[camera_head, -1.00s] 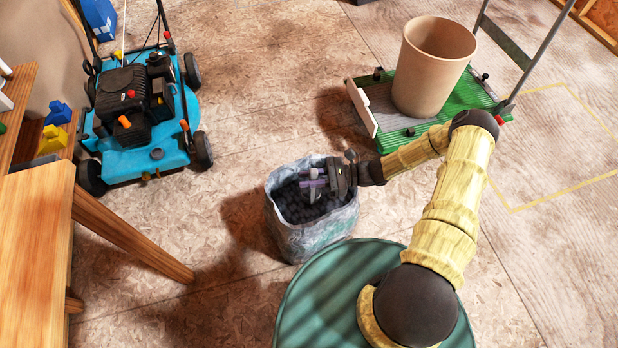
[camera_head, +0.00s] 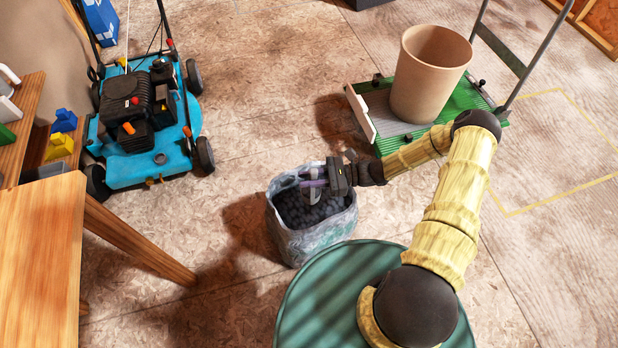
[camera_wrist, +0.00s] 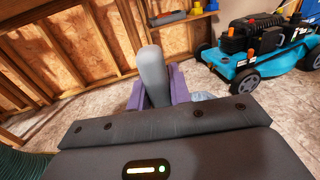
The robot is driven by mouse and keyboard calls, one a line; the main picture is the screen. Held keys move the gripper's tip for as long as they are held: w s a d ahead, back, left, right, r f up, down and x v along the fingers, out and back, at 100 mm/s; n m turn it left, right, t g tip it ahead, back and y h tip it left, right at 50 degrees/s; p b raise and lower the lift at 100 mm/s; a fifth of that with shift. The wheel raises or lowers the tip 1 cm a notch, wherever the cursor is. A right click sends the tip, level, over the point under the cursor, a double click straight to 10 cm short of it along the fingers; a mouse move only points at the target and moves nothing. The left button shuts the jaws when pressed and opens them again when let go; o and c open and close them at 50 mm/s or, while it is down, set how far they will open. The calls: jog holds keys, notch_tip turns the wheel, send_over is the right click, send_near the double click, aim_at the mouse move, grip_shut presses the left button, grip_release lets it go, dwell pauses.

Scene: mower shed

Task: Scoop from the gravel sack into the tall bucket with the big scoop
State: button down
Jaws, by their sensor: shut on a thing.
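The gravel sack (camera_head: 318,240), a crumpled pale plastic bag with an open top, stands on the floor in front of me. Dark gravel (camera_head: 305,212) lies inside it. My gripper (camera_head: 318,182) is over the sack's mouth, near its back right rim, shut on the scoop. The scoop's grey handle (camera_wrist: 153,76) stands between the purple fingers in the wrist view. The scoop's bowl cannot be made out clearly, so I cannot tell what it holds. The tall bucket (camera_head: 432,75), tan and empty-looking, stands upright on a green cart at the back right.
The green cart (camera_head: 452,110) has a grey handle frame and a pale board at its left end. A blue lawn mower (camera_head: 150,120) stands at the left. A wooden table (camera_head: 35,240) is at the near left. Floor between mower and cart is clear.

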aim_at(312, 169)
jog(key=shift+r+p, duration=1.45)
jog(key=shift+r, duration=0.4)
jog(key=shift+w+d+r+m+t, duration=0.2)
jog(key=shift+d+r+m+t, duration=0.1)
jog(key=shift+d+r+t, duration=0.15)
jog(key=w+d+r+m+t+h, duration=0.2)
jog(key=d+r+m+t, duration=0.5)
jog(key=d+t, duration=0.4)
jog(key=d+r+h, duration=0.1)
jog(key=d, duration=0.1)
jog(key=shift+w+d+r+m, duration=0.3)
jog(key=shift+w+r, duration=0.05)
